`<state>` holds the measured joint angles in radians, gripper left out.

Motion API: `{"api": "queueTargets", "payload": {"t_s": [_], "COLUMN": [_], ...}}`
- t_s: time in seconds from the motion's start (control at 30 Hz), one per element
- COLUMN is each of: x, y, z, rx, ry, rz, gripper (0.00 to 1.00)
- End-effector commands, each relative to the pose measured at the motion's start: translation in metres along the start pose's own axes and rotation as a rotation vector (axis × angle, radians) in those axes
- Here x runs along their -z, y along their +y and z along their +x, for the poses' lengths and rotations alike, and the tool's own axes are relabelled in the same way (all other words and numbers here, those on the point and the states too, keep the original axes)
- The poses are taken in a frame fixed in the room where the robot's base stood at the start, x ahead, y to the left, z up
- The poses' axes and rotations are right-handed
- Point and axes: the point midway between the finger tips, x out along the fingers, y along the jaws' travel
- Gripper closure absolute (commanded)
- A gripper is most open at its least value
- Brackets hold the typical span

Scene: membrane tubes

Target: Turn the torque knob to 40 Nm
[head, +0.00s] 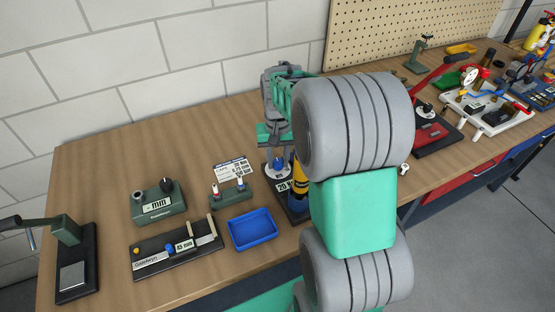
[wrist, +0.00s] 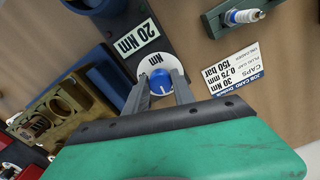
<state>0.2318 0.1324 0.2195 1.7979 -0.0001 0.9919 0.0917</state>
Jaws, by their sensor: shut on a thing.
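The torque knob (wrist: 161,82) is a round blue knob with a white pointer mark, on a white dial marked Nm (wrist: 150,64). A label beside it reads 20 Nm (wrist: 133,38). My gripper (wrist: 161,90) is shut on the knob, one grey finger on each side. In the head view my gripper (head: 278,155) reaches down over the tester (head: 284,187), whose label shows "20". My arm hides the tester's right part there. The fingers cover part of the dial's edge and scale.
A job card (wrist: 230,70) reads 30 Nm, 0.75 mm and 150 bar. Left of the tester stand a blue tray (head: 252,246), a spark plug stand (head: 229,193), a green mm gauge (head: 157,203) and a slide gauge (head: 150,258). A red-based press (head: 440,138) stands right of my arm.

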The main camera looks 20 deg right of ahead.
Motion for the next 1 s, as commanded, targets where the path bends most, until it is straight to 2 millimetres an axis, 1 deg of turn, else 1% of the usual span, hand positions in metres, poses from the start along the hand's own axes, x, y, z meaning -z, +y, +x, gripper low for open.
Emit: {"api": "queueTargets", "payload": {"t_s": [0.27, 1.0], "x": [0.0002, 0.0012], "y": [-0.0006, -0.0018], "z": [-0.0005, -0.0008], "rx": [0.000, 0.001], "ry": [0.001, 0.001], "rz": [0.224, 0.924], "gripper": [1.00, 1.00]}}
